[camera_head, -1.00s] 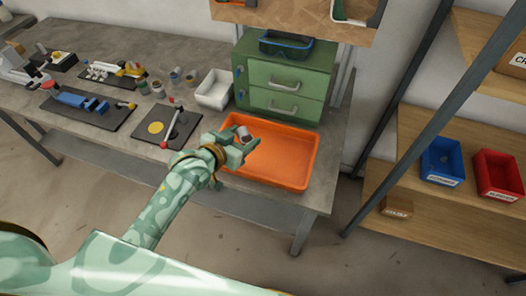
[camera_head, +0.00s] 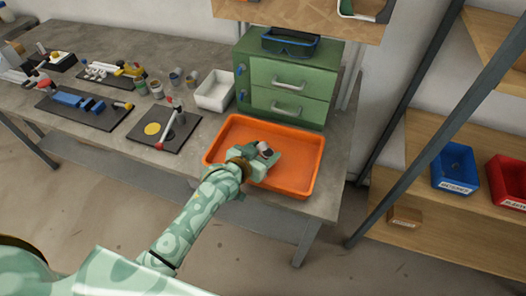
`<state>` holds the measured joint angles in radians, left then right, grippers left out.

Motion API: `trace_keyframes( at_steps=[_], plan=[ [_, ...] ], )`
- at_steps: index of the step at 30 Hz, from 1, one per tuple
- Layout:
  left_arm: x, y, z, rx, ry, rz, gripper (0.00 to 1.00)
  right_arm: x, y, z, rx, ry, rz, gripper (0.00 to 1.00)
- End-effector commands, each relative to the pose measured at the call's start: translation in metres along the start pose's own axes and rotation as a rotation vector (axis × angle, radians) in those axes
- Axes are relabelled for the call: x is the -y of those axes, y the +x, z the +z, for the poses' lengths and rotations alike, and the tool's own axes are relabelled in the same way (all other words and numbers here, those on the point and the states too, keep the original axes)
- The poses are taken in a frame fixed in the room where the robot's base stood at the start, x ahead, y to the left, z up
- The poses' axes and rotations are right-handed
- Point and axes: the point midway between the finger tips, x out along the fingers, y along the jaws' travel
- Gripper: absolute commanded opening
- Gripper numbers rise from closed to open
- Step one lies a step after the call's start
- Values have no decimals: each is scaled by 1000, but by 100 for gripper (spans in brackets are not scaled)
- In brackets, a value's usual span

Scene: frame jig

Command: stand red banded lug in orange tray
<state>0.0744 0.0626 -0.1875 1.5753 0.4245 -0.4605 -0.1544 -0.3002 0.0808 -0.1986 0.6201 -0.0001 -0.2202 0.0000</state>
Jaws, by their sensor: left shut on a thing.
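The orange tray (camera_head: 308,176) sits at the right end of the grey workbench, in front of the green drawer cabinet. My left gripper (camera_head: 266,158) is over the tray's left part, shut on a small pale lug (camera_head: 264,147). The lug looks whitish with a dark top, and the fingers hide much of it. Its band colour is too small to make out. I cannot tell whether the lug touches the tray floor. The rest of the tray looks empty. My right gripper is out of view.
Several small banded lugs (camera_head: 157,89) stand on the bench left of the white bin (camera_head: 215,91). A dark plate with a yellow disc and red-tipped lever (camera_head: 164,131) lies left of the tray. The green cabinet (camera_head: 288,78) rises behind the tray.

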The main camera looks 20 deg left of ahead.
Motion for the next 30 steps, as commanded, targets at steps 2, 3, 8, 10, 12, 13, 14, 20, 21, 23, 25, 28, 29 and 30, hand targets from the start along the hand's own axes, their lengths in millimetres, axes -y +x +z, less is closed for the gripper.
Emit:
trace_keyframes(
  at_steps=[2, 3, 8, 10, 12, 13, 14, 20, 21, 23, 25, 28, 29, 30],
  plan=[
    [0, 1, 3, 0, 0, 0, 35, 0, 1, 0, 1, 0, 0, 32],
    [0, 1, 2, 0, 0, 0, 70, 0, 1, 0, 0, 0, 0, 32],
    [0, 1, 2, 1, 0, 0, 81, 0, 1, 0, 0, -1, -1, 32],
    [0, 1, 2, 1, 0, 0, 81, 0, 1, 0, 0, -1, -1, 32],
    [0, 0, 2, 1, 0, 0, 81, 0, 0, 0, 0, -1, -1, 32],
    [0, 0, 1, 0, 0, 0, 81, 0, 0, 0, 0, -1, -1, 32],
    [0, 0, -1, 0, 0, 0, 81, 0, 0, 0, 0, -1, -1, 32],
    [0, -32, -4, 1, 2, 0, 81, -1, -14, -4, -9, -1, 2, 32],
    [0, -42, -4, 2, 3, 0, 81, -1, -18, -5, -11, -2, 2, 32],
    [0, -58, -4, 1, 2, 0, 81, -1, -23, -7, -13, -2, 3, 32],
    [0, -74, -3, 1, 3, 0, 81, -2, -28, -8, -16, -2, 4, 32],
    [0, -95, -3, 1, 3, 1, 81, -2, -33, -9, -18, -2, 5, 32],
    [0, -100, -3, 1, 2, 1, 81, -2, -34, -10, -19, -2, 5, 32],
    [0, -106, -2, 1, 1, 1, 81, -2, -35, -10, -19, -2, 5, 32]
  ],
)
